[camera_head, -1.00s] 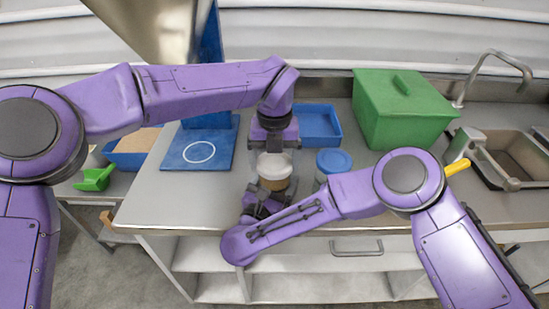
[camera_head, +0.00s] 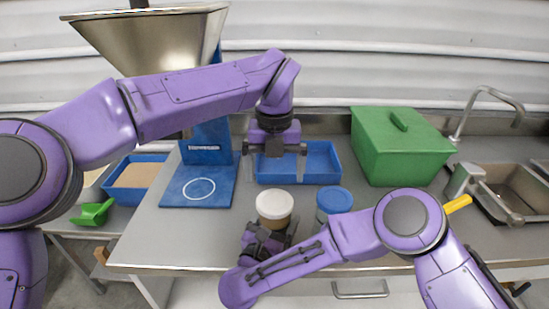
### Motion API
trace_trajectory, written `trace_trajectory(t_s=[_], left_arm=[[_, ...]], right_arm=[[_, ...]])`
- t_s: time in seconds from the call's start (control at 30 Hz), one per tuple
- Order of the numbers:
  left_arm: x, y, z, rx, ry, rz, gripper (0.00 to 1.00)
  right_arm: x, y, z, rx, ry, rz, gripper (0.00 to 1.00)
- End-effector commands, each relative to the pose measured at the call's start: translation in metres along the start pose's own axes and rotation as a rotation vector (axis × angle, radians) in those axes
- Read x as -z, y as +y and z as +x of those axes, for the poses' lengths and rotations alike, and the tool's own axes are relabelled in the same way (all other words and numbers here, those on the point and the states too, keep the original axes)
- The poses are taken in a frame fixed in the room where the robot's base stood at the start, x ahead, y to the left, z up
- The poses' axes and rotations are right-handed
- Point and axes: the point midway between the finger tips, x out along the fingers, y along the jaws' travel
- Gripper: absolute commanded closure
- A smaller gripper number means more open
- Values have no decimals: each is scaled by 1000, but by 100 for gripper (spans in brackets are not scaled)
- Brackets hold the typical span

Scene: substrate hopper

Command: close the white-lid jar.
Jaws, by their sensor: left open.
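The white-lid jar (camera_head: 274,222) stands on the steel worktop, upright, with brown contents. Its white lid (camera_head: 274,204) sits level on top; I cannot tell how tight it is. My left gripper (camera_head: 275,150) is open and empty, pointing down, above and behind the jar in the picture and apart from the lid. My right gripper (camera_head: 269,231) is low at the jar's near side, its fingers around the lower body. The jar and my own wrist partly hide its fingertips, so their grip is unclear.
A blue-lid jar (camera_head: 334,199) stands close to the right. A blue tray (camera_head: 322,165) lies behind. A green box (camera_head: 400,155) and a sink (camera_head: 515,188) are at right. A blue hopper stand (camera_head: 205,190) is at left, with a green scoop (camera_head: 92,213) farther left.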

Motion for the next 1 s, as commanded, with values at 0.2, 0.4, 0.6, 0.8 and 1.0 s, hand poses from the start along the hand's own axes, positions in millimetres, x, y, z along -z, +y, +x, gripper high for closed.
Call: trace_trajectory(t_s=[0.2,0.4,0.6,0.8,1.0], left_arm=[[0,0,-31,0,0,-1,0],[0,0,-36,0,1,-1,0],[0,0,-36,0,1,0,0],[0,0,-36,0,1,0,0],[0,0,-28,0,1,0,0]], right_arm=[[0,0,0,0,0,0,99],[0,0,0,0,0,0,99],[0,0,0,0,0,0,0],[0,0,0,0,0,0,0],[2,2,-22,-6,-2,0,0]])
